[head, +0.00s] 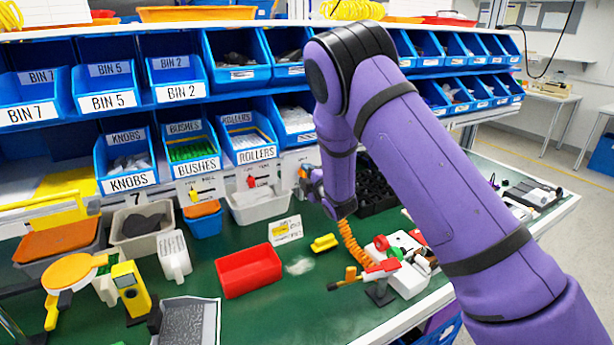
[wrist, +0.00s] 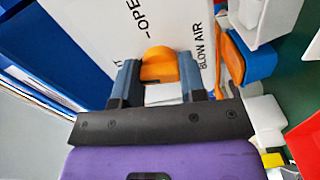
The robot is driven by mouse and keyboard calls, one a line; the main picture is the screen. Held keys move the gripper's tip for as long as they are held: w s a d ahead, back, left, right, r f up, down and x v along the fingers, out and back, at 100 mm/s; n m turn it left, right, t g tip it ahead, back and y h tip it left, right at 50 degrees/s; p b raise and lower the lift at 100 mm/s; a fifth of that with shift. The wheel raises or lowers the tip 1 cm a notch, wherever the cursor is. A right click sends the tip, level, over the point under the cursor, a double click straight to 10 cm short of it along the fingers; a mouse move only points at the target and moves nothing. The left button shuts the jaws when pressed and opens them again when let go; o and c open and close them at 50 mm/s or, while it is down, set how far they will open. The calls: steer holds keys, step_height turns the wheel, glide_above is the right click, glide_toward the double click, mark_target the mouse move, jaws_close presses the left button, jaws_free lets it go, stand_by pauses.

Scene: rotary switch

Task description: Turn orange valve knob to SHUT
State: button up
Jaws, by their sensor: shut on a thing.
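The orange valve knob (wrist: 158,66) is on a white panel (wrist: 100,30) in the wrist view. My gripper (wrist: 159,78) has its two blue-grey fingers on either side of the knob, closed on it. The panel carries the words OPEN above the knob and BLOW AIR to its right. My left finger covers most of another marking, so I cannot read it. In the head view my gripper (head: 309,181) is at the small panel below the bins, with a bit of the orange knob (head: 303,171) showing. The knob's exact pointing direction is unclear.
Similar panels with a yellow knob (head: 194,196) and a red knob (head: 252,182) stand to the left. Blue bins (head: 247,155) hang just above. A red tray (head: 248,270), a yellow block (head: 324,243) and tools lie on the green bench (head: 310,305).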

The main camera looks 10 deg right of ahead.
steer(key=shift+n, duration=0.8)
steer(key=o, duration=0.9)
steer(key=shift+s, duration=0.1)
steer(key=v, duration=1)
steer(key=shift+s+d, duration=0.1)
steer(key=shift+s, duration=0.25)
